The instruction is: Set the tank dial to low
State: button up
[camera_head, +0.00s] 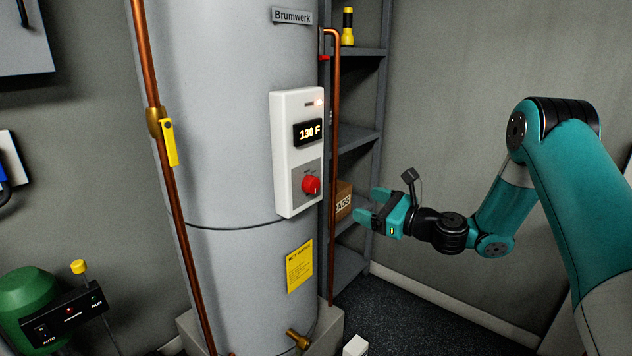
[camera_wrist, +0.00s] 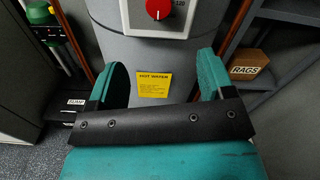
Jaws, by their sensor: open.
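The grey water tank (camera_head: 230,170) stands upright with a white control panel (camera_head: 297,110) on its front. The panel's display (camera_head: 308,132) reads 130 F, and a small light glows above it. Below the display is the round red tank dial (camera_head: 311,185) with a pale pointer mark; the labels around it are too small to read in the head view. The dial shows in the wrist view (camera_wrist: 158,8) at the top edge, partly cut off. My gripper (camera_head: 371,205) is open and empty, to the right of the dial and apart from it, with its fingers toward the tank.
A copper pipe (camera_head: 334,170) runs upright just right of the panel, and another (camera_head: 170,190) on the left. Grey shelves (camera_head: 356,138) stand behind, with a box marked RAGS (camera_wrist: 248,62). A yellow notice (camera_head: 299,267) is on the lower tank. A green machine (camera_head: 30,300) stands at left.

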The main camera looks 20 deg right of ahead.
aim_at(315, 187)
jog(key=p+x, duration=0.7)
jog(key=x, duration=0.9)
jog(key=shift+s+f, duration=0.1)
jog(key=c, duration=0.9)
jog(key=shift+a, duration=0.2)
jog(key=shift+d, duration=0.1)
